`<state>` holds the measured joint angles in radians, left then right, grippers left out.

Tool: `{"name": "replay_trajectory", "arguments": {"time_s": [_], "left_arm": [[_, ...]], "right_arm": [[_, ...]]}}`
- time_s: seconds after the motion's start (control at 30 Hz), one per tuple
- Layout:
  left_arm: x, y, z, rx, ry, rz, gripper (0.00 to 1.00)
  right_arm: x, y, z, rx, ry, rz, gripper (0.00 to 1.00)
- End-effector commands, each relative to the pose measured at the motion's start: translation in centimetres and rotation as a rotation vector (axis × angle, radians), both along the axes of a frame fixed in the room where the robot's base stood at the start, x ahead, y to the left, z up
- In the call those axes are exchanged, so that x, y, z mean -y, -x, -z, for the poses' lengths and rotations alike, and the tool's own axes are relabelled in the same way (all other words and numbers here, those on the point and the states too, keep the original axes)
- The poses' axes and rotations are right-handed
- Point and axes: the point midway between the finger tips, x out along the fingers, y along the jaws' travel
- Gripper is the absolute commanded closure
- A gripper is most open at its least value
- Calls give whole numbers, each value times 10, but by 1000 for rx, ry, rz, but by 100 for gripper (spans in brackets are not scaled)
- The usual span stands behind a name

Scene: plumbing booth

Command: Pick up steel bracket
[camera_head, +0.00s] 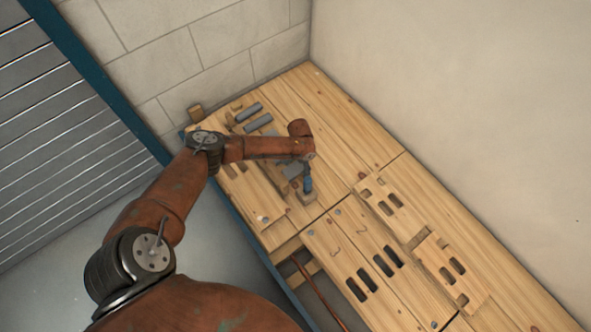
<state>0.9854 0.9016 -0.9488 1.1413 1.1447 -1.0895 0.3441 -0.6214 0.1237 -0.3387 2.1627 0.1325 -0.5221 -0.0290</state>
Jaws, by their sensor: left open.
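My left arm reaches in from the lower left across the wooden bench. Its gripper (307,186) points down over the middle of the bench, close to a small wooden block (309,197). The jaws are open, but the fingers are small and partly hidden by the wrist. A flat grey metal piece (292,170), which looks like the steel bracket, lies just left of the gripper, partly covered by my forearm. I cannot tell whether the fingers touch it. My right gripper is out of view.
Two dark grey cylinders (253,117) lie at the bench's far left. Slotted wooden boards (392,203) lie on the right part of the bench. A copper-coloured pipe (318,292) runs below the front edge. Walls close off the back and right.

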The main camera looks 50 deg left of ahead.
Motion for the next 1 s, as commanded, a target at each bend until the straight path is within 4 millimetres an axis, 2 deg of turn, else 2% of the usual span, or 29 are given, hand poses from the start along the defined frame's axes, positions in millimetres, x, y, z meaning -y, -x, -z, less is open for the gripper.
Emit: {"name": "replay_trajectory", "arguments": {"time_s": [0.07, 0.73, 1.0], "left_arm": [[0, 0, 0, 0, 0, 0, 39], [0, 0, 0, -1, 0, 0, 85], [0, 0, -1, 0, 0, 0, 86]], "right_arm": [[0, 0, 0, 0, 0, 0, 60], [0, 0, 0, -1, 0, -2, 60], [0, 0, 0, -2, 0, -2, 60]]}}
